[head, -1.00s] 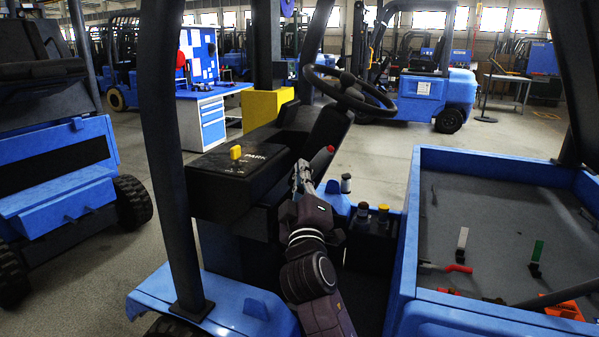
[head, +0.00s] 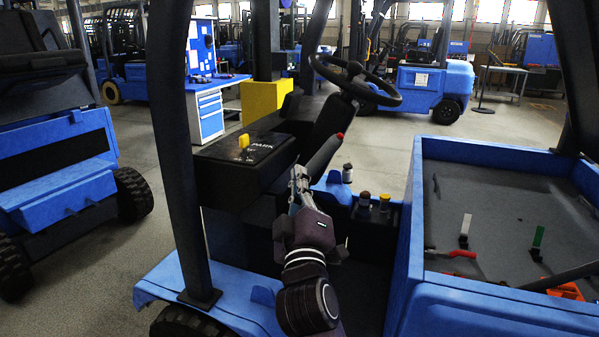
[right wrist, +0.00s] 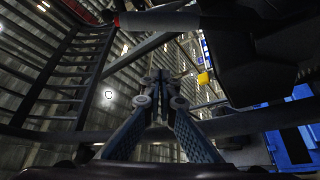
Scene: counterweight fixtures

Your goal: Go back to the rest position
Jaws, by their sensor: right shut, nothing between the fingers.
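My right gripper (head: 297,178) is in the head view inside the blue forklift's driver space. It points up, below the steering wheel (head: 355,84) and beside a dark lever (head: 322,158) with a red tip. In the right wrist view its fingers (right wrist: 160,85) are together with nothing between them. The red-tipped lever (right wrist: 155,20) also crosses the top of that view. I cannot tell from these frames whether gripper and lever touch. My left gripper is not in view.
A black console (head: 243,160) with a yellow knob (head: 244,141) stands left of the gripper. Small capped bottles (head: 365,200) stand at its right. A blue-walled tray (head: 490,147) with tools is at the right. A dark post (head: 172,150) rises at the left.

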